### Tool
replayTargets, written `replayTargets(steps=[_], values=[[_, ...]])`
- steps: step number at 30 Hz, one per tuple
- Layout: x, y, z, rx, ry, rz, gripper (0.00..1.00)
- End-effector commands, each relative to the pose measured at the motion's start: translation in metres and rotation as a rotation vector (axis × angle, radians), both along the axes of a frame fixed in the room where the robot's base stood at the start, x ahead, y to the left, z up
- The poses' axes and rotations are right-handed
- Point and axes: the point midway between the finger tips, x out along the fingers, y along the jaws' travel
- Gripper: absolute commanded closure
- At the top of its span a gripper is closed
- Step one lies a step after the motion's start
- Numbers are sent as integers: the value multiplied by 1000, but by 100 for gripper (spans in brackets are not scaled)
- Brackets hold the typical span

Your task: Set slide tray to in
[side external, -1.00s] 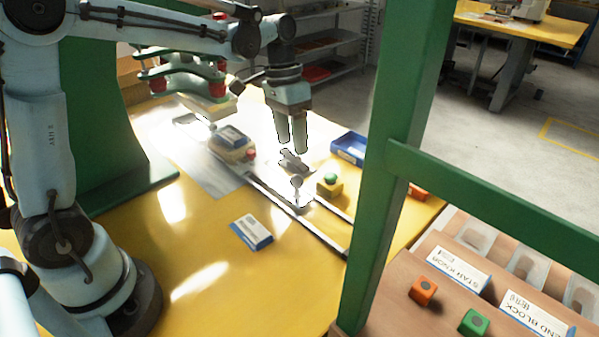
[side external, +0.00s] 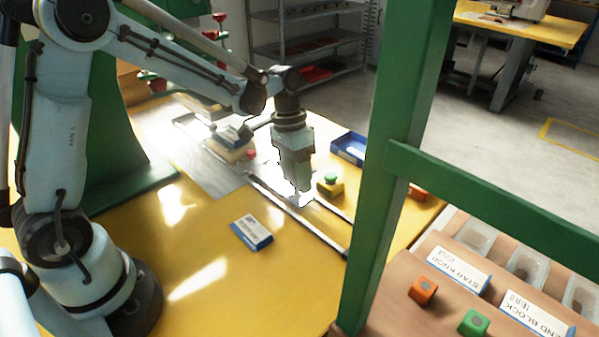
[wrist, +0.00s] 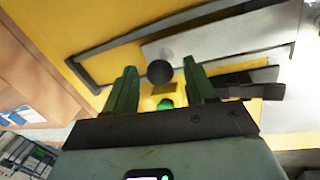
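The slide tray (wrist: 225,42) shows in the wrist view as a pale flat plate beside a dark rail frame. Its round dark knob (wrist: 159,72) stands between my fingertips, with a gap visible on each side. My gripper (wrist: 160,82) is open, its two green fingers either side of the knob. In the side view my gripper (side external: 300,192) is low over the rails (side external: 318,230), and it hides the knob. Glare washes out much of the tray there, so its exact position along the rails is hard to tell.
A yellow box with a green button (side external: 330,183) stands close to the right of my gripper. A blue bin (side external: 350,147) is behind it. A blue-and-white box (side external: 251,233) lies in front of the rails. A green post (side external: 395,170) stands in the right foreground.

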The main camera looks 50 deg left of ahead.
Motion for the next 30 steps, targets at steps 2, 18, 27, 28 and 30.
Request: replayTargets(steps=[2,18,27,28,30], values=[[0,0,0,0,0,0,58],[0,5,0,0,0,1,100],[1,78,0,3,0,10,100],[1,86,0,3,1,11,100],[1,103,0,3,0,9,100]])
